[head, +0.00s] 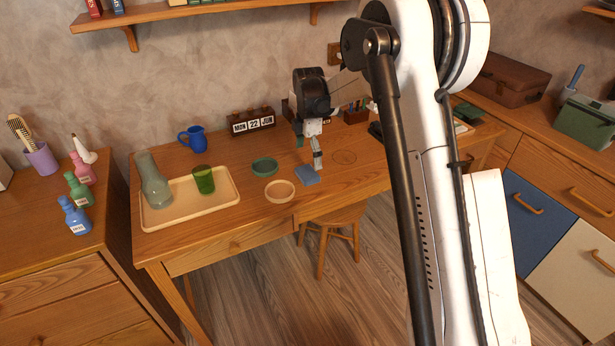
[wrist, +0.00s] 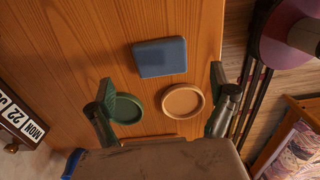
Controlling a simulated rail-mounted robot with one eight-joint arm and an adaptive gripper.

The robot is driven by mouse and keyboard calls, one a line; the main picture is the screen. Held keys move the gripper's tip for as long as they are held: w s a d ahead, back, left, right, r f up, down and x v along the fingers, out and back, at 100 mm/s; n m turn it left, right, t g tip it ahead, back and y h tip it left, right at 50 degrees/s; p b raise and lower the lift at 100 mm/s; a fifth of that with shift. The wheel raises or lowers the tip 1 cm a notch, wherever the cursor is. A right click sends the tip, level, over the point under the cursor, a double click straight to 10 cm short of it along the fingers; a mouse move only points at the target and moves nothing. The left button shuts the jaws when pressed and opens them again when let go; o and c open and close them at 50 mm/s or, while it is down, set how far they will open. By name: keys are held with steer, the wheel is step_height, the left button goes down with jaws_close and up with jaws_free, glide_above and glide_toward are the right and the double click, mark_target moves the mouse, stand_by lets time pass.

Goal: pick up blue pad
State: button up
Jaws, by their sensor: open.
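The blue pad (head: 307,176) is a small flat square block lying on the wooden desk, near its front edge, to the right of two round dishes. In the wrist view the blue pad (wrist: 160,57) lies flat beyond my fingertips, roughly centred between them. My gripper (head: 317,160) is above the desk right by the pad in the head view. In the wrist view my gripper (wrist: 170,100) has its two fingers spread wide with nothing between them in its grasp. The exact height over the desk is hard to tell.
A green round dish (head: 264,167) and a tan round dish (head: 279,191) lie left of the pad. A tray (head: 215,205) with a glass bottle and green cup stands further left. A blue jug (head: 193,138) and calendar (head: 252,122) are at the back. A stool (head: 336,225) is below.

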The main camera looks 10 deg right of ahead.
mark_target(307, 172)
steer(key=shift+s+a+f+b, duration=0.1)
steer(key=shift+f+b, duration=0.15)
steer(key=shift+f, duration=1.5)
steer(key=shift+a+f+b, duration=0.1)
steer(key=shift+f+b, duration=0.15)
steer(key=shift+f, duration=1.5)
steer(key=c, duration=1.1)
steer(key=shift+r, duration=0.15)
step_height(307, 172, up, 4)
steer(key=shift+r+p, duration=0.1)
steer(key=shift+p, duration=0.35)
steer(key=s+a+r, duration=0.2)
steer(key=a, duration=0.1)
steer(key=s+a+r, duration=0.2)
steer(key=a, duration=0.1)
steer(key=s+a+r+p, duration=0.1)
steer(key=s+a+r, duration=0.1)
steer(key=a, duration=0.2)
steer(key=shift+r, duration=0.3)
